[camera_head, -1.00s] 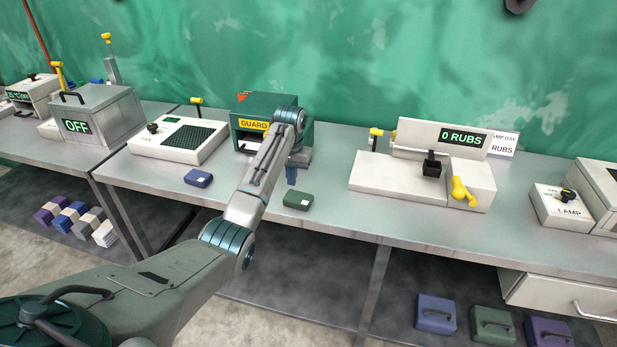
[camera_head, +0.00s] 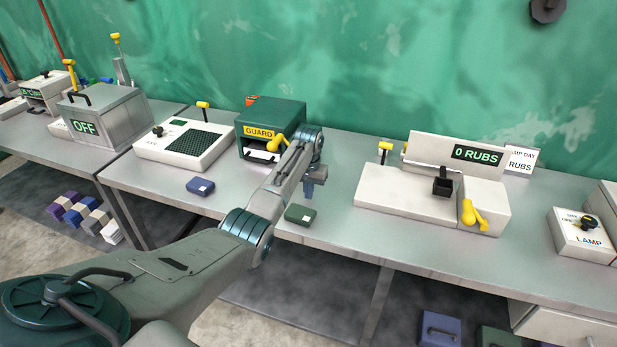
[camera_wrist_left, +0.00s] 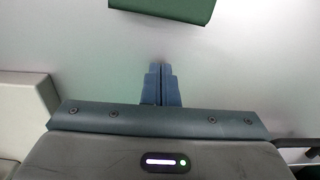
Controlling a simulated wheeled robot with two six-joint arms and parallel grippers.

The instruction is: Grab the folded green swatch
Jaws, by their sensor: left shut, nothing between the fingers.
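The folded green swatch (camera_head: 300,214) lies on the grey bench near its front edge, with a small white label on it. It also shows at the top of the left wrist view (camera_wrist_left: 165,10), cut off by the frame edge. My left gripper (camera_head: 308,194) points down just behind the swatch, above the bench. In the left wrist view its blue fingers (camera_wrist_left: 160,85) are together and empty, apart from the swatch. My right gripper is not in view.
A folded blue swatch (camera_head: 200,187) lies to the left. The green GUARD box (camera_head: 272,118) stands behind my left arm, and the white rub tester (camera_head: 405,197) stands to the right. Bare bench surrounds the green swatch.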

